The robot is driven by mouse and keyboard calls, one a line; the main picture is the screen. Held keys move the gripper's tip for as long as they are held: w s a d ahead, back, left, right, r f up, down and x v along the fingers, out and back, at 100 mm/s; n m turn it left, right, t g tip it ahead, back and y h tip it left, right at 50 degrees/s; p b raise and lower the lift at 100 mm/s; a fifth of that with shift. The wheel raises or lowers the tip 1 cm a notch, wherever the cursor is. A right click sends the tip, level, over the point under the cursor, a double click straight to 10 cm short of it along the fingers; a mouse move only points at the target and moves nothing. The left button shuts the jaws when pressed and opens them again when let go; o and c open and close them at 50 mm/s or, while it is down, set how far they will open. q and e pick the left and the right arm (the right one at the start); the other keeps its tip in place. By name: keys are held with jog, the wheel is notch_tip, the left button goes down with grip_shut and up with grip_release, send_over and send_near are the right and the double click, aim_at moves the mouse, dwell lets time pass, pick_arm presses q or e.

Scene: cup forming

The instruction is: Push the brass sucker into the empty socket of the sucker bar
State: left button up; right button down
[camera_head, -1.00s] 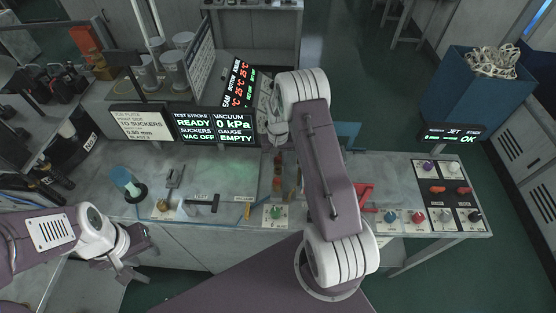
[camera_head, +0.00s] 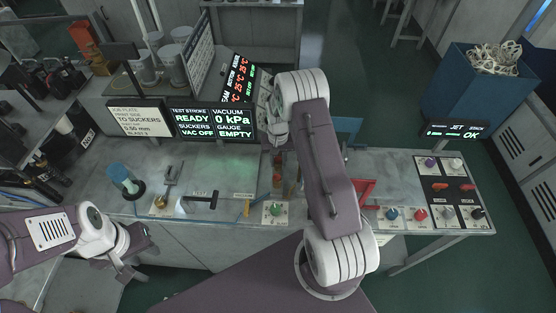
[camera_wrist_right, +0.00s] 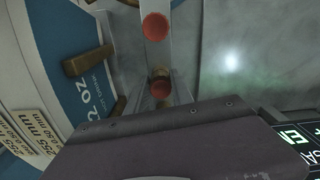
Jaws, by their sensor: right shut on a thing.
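In the right wrist view, the sucker bar (camera_wrist_right: 156,52) is a pale strip running up the picture, with a round red cup (camera_wrist_right: 155,27) on it. My left gripper (camera_head: 140,254) is open and empty at the bench's front left.
A black T-handle (camera_head: 200,199) lies near the front edge. Button panels (camera_head: 455,190) are at the right. Screens (camera_head: 214,124) stand behind, reading ready, vacuum 0 kPa and gauge empty.

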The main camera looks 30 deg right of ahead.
aim_at(278, 160)
jog(key=shift+f, duration=0.2)
jog(key=c, duration=1)
grip_release()
jog(key=shift+r, duration=0.1)
jog(key=shift+c, duration=0.2)
jog(key=shift+r+b, duration=0.3)
jog(key=shift+r, duration=0.05)
notch_tip(278, 160, up, 8)
jog(key=b, duration=0.2)
jog(key=shift+b, duration=0.3)
jog(key=shift+r, duration=0.2)
